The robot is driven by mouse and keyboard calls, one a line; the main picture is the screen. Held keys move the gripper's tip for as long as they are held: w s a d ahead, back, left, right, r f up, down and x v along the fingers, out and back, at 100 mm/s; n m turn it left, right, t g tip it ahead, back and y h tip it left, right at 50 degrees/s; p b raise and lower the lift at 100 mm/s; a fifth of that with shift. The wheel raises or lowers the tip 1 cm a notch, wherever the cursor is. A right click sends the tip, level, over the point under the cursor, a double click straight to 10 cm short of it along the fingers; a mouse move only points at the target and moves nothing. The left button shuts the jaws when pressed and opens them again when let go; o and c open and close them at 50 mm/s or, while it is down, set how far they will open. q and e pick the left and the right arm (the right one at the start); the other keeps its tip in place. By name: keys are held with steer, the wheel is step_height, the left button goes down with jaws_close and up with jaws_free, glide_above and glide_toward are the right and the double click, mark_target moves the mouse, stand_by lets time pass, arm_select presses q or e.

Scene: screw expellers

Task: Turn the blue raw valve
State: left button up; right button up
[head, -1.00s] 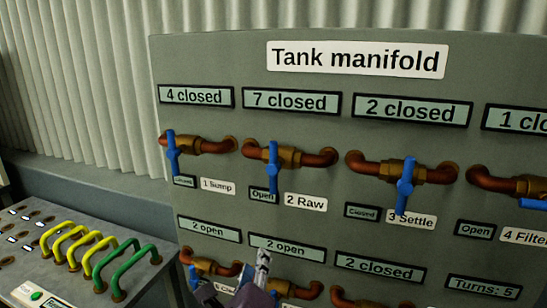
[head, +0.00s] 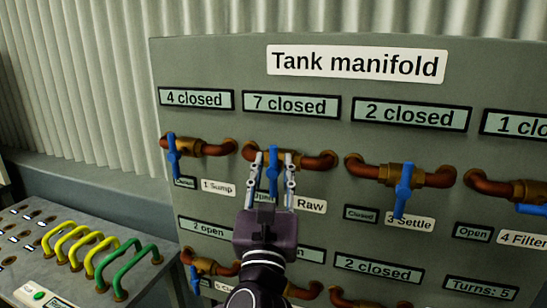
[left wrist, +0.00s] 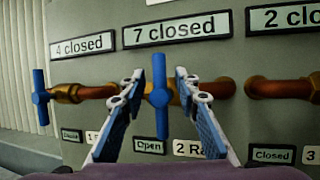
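The blue raw valve handle (head: 272,170) stands upright on its brass and copper pipe (head: 318,161), above the "2 Raw" label (head: 311,205). It also shows in the left wrist view (left wrist: 159,85). The display above it reads "7 closed" (head: 291,104), and the small sign below it reads "Open" (left wrist: 150,146). My left gripper (head: 272,165) is open, with one finger on each side of the handle. In the left wrist view there are gaps between the fingers and the handle. My right gripper is not in view.
The Sump valve (head: 173,157) is close on the left, and the Settle valve (head: 403,188) is on the right. A lower row of valves (head: 205,268) sits below. A console with yellow and green handles (head: 128,268) stands at lower left.

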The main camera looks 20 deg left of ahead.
arm_select(q)
steer(key=shift+w+a+r, duration=0.15)
steer(key=shift+w+r, duration=0.15)
steer(key=shift+w, duration=0.35)
jaws_close()
